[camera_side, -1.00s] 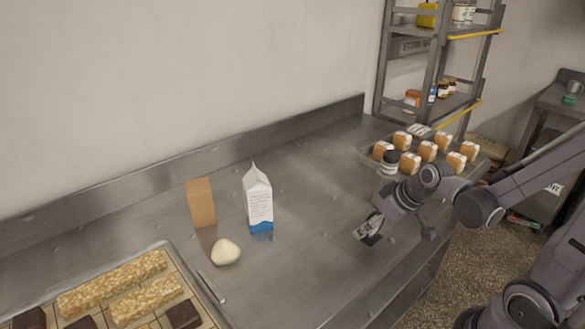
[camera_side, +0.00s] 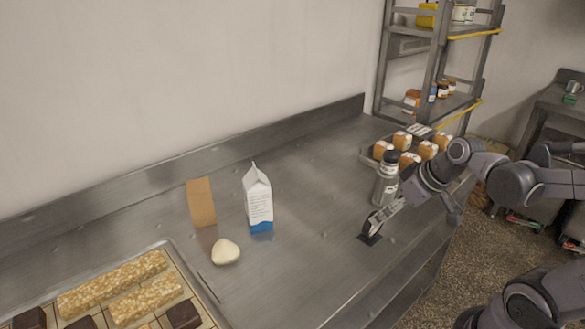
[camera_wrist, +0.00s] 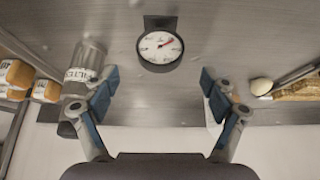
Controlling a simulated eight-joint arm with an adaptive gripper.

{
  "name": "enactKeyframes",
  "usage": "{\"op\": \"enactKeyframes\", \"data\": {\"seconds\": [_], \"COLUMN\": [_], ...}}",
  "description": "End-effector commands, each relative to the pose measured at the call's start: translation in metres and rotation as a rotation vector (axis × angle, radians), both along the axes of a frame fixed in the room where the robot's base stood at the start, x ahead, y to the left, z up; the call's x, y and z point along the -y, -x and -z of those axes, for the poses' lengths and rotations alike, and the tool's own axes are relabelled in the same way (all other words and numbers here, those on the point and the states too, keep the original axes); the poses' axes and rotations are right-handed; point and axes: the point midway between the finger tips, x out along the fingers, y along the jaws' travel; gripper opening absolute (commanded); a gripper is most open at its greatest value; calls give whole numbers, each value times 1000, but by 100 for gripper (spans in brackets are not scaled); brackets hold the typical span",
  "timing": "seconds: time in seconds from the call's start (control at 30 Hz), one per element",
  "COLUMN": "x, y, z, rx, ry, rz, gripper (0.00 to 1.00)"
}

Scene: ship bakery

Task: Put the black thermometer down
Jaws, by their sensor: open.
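In the side view the thermometer (camera_side: 369,228) stands near the counter's front edge, partly hidden by my fingers. My gripper (camera_side: 388,212) is open and empty beside it. In the wrist view the two blue-padded fingers of my gripper (camera_wrist: 162,80) are spread wide, with a gap to the dial.
A grey shaker with a black lid (camera_side: 386,180) stands close behind my gripper; it also shows in the wrist view (camera_wrist: 86,68). Small loaves (camera_side: 402,140) sit at the back right. A milk carton (camera_side: 258,200), brown box (camera_side: 201,202) and dough ball (camera_side: 225,252) stand left. The counter between is clear.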

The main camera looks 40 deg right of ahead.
Motion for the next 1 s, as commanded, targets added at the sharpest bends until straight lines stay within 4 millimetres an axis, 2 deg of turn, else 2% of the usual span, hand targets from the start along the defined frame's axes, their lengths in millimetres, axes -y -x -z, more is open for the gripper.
{"op": "enactKeyframes", "data": {"seconds": [0.4,0.67,1.0], "x": [0,-4,-61], "y": [19,22,8], "z": [-32,-39,-34], "rx": [0,2,62], "ry": [-1,2,9], "rz": [0,-3,-8], "gripper": [85,85,85]}}
